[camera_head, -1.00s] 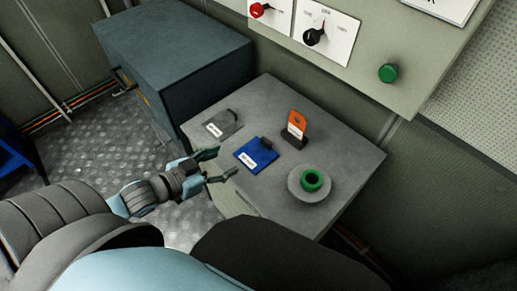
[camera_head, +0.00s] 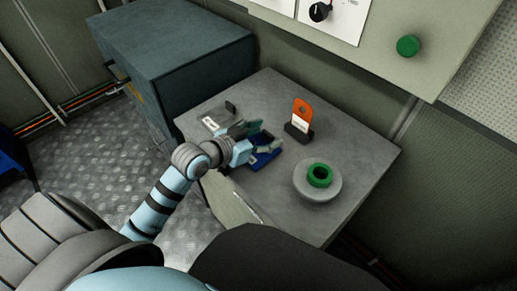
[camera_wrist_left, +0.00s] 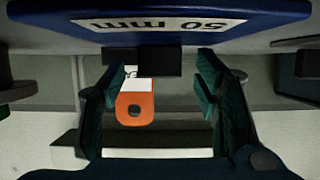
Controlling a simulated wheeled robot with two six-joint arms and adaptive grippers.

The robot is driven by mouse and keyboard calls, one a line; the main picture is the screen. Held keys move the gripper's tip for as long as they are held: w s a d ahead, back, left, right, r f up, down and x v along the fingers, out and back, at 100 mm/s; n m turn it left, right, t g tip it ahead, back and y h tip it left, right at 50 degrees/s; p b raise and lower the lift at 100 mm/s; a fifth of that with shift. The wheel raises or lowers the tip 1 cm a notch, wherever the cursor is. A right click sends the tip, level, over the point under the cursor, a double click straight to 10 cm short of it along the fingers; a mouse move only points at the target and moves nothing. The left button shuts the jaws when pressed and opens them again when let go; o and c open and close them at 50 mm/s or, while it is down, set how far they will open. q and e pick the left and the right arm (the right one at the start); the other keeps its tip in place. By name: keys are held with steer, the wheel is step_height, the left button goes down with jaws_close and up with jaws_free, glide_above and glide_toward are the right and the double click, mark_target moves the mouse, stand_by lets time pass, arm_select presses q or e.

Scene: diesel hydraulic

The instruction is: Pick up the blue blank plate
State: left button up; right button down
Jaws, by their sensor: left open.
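The blue blank plate (camera_head: 265,158) lies on the grey table top, partly hidden by my left gripper in the head view. In the left wrist view the blue plate (camera_wrist_left: 190,12) fills the top edge, with an upside-down "50 mm" label and a black handle (camera_wrist_left: 160,62). My left gripper (camera_head: 257,139) is over the plate with its jaws open. In the left wrist view its two fingers (camera_wrist_left: 165,80) stand on either side of the black handle, with gaps still visible. My right gripper is not in view.
A panel with a green button (camera_head: 408,46) rises behind.

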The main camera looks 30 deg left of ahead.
arm_select(q)
steer(key=shift+s+r, duration=0.1)
steer(key=shift+r, duration=0.05)
jaws_close()
